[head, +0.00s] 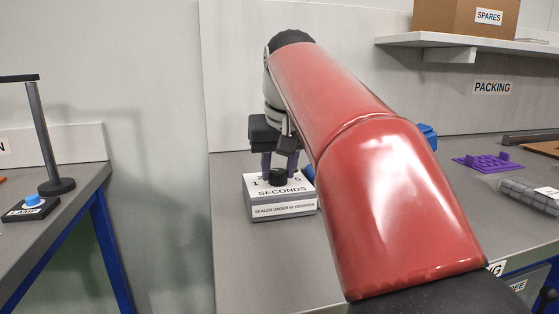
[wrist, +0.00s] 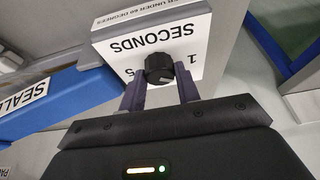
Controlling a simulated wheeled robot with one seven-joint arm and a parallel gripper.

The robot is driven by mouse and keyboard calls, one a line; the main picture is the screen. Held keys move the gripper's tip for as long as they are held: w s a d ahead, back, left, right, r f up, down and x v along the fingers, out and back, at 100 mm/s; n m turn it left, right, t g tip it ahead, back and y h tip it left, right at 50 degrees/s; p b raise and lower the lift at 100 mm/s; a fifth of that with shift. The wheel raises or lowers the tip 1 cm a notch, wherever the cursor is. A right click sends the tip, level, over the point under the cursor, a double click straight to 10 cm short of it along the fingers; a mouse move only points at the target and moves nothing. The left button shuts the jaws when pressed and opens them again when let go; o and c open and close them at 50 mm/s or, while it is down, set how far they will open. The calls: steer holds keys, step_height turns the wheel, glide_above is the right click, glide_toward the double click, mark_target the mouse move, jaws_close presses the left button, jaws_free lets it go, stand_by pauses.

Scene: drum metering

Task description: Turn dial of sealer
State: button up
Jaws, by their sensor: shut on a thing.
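The sealer's dial (head: 277,176) is a small black knob on a grey box (head: 283,208) with a white top marked SECONDS, with numbers around the dial. The box front reads SEALER UNDER 60 DEGREES. The dial also shows in the wrist view (wrist: 159,69), with a light pointer mark on it. My gripper (head: 279,172) points down over the box, its purple fingers on either side of the dial. In the wrist view my gripper (wrist: 160,88) is shut on the dial. My red arm hides the space right of the box, including most of a blue part there.
The box stands near the left edge of the grey packing bench (head: 245,270). A lamp stand (head: 56,185) with a blue button (head: 33,200) is on the left bench.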

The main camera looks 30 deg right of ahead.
steer(key=m+h+p, duration=0.1)
steer(key=m, duration=0.1)
steer(key=m+h, duration=0.1)
steer(key=m, duration=0.2)
steer(key=shift+w+a+r+m+g+p, duration=0.1)
steer(key=shift+w+a+m+g+p, duration=0.05)
steer(key=shift+m+g+p, duration=0.2)
steer(key=m+g, duration=0.1)
steer(key=m, duration=0.1)
steer(key=m+g+h, duration=0.1)
steer(key=m, duration=0.2)
steer(key=shift+w+a, duration=0.1)
steer(key=shift+m, duration=0.35)
steer(key=o, duration=1)
steer(key=v, duration=0.6)
steer(key=shift+a+r, duration=0.1)
steer(key=shift+a, duration=0.05)
steer(key=shift+a+r, duration=0.25)
steer(key=shift+r, duration=0.4)
